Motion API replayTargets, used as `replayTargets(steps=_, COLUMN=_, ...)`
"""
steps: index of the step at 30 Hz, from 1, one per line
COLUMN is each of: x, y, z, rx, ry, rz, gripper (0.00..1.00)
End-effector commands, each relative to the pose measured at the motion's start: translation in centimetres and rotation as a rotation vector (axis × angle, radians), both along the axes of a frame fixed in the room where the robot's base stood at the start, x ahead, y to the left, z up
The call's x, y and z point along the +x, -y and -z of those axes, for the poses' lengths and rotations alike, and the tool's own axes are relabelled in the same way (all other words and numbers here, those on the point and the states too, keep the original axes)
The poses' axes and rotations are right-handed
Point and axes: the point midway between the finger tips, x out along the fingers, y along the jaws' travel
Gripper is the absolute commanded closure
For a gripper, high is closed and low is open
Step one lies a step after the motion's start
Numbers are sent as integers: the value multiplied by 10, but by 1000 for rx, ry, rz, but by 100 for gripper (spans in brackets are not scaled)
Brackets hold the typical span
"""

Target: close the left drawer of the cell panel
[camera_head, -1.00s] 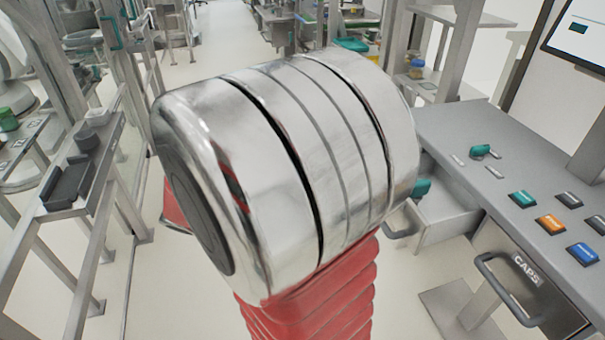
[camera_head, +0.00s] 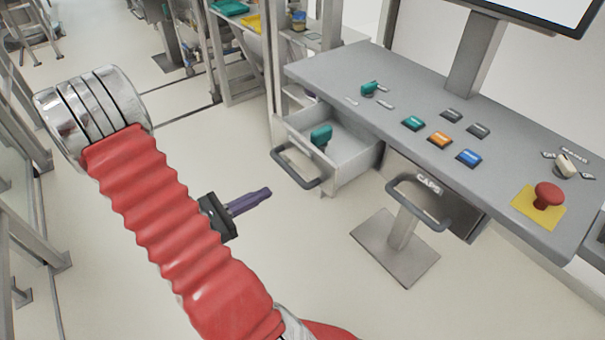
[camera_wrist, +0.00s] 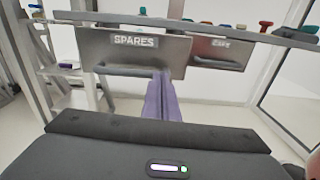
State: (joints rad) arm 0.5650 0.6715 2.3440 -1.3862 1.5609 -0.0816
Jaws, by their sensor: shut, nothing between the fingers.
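The cell panel (camera_head: 340,72) is a grey desk with a left drawer (camera_head: 352,172) and a right drawer labelled CAPS. The left drawer is pulled out, and a teal object (camera_head: 320,135) is in it. In the wrist view the left drawer's front (camera_wrist: 135,48) is labelled SPARES, with a bar handle (camera_wrist: 130,70) below. My gripper (camera_head: 264,193) has purple fingers, shut and empty. It is left of and below the left drawer's handle (camera_head: 296,167) in the head view, apparently apart from it. In the wrist view its fingers (camera_wrist: 162,85) point towards the drawer front and overlap the handle's right end.
The CAPS drawer (camera_head: 440,200) looks shut, its handle (camera_head: 418,202) sticking out. A red mushroom button (camera_head: 548,195) and several coloured buttons are on the desk top. A metal pedestal (camera_head: 397,245) stands below. Metal frames line the left. The floor before the drawers is clear.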

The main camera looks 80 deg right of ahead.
Motion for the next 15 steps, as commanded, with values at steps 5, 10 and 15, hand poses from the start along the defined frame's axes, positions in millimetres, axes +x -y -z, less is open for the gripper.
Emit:
replayTargets(steps=5, x=-2, y=8, z=8, rx=4, ry=-53, rz=-23, gripper=100)
replayTargets(steps=10, x=-2, y=8, z=8, rx=4, ry=-56, rz=-26, gripper=100)
replayTargets(steps=15, x=-2, y=8, z=8, rx=4, ry=-54, rz=-25, gripper=100)
